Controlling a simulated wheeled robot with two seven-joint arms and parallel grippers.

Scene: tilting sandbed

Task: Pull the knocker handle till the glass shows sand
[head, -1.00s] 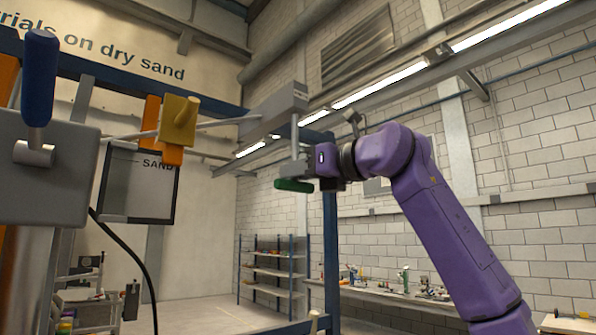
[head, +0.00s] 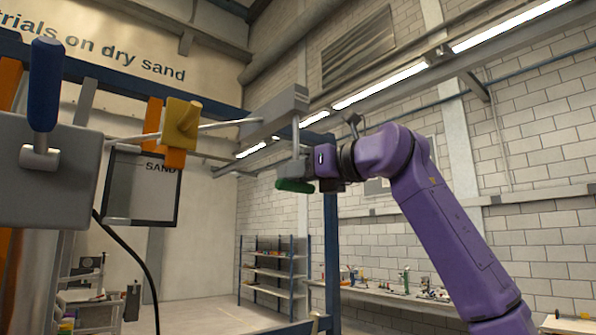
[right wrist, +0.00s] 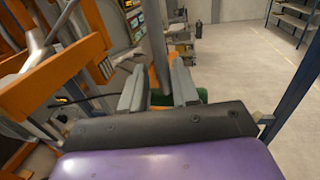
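The green knocker handle (head: 295,186) is a crossbar at the foot of a grey rod (head: 295,136) hanging from a grey block (head: 275,112). My right gripper (head: 294,167) is just above the crossbar. In the right wrist view the two grey fingers (right wrist: 159,85) stand apart on either side of the rod (right wrist: 157,45), with gaps visible. The green handle (right wrist: 203,95) shows behind them; contact is unclear. The glass (head: 142,188) is a dark-framed pane marked SAND, looking plain grey; I cannot make out sand in it. My left gripper is out of view.
A blue-handled lever (head: 44,85) on a grey box (head: 40,170) stands at left. A yellow block (head: 181,124) sits on the thin rod near orange parts. Shelves (head: 272,268) stand far behind.

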